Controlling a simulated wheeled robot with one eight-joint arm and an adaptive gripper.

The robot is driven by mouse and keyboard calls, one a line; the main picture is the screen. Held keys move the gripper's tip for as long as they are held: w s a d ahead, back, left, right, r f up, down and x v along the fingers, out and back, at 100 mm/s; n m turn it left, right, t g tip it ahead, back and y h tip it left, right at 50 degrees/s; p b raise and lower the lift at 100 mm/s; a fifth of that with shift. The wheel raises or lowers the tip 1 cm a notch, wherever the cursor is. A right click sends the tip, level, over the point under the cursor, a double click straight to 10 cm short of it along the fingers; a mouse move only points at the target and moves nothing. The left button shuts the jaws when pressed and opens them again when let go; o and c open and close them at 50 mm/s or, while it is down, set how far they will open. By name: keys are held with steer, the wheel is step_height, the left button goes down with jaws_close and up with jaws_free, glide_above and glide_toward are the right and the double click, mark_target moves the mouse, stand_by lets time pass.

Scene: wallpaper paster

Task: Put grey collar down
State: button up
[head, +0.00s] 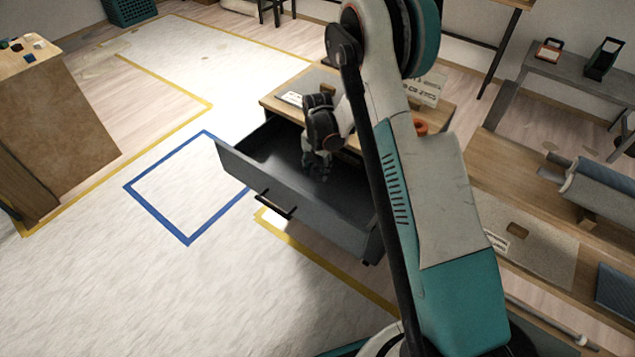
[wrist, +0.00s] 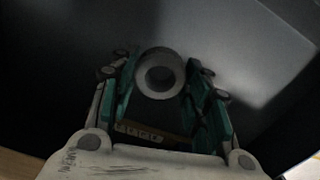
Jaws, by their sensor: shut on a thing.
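The grey collar (wrist: 160,73) is a ring with a round hole, held between the fingertips of my gripper (wrist: 161,80) in the wrist view. In the head view my gripper (head: 318,170) reaches down into an open grey drawer (head: 262,178). The drawer's dark inside fills most of the wrist view (wrist: 60,60). The collar is hidden or too small to tell in the head view. I cannot tell whether the collar touches the drawer floor.
The drawer juts from a wooden desk (head: 275,101), its handle (head: 276,204) facing the open floor. An orange ring (head: 420,127) sits on the desk. A blue taped square (head: 186,190) marks clear floor at left. A long wooden bench (head: 500,150) stands at right.

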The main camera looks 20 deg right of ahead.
mark_target(317, 185)
steer(key=shift+f+b, duration=0.9)
steer(key=shift+f, duration=1.8)
steer(key=o, duration=1.2)
steer(key=shift+c, duration=0.2)
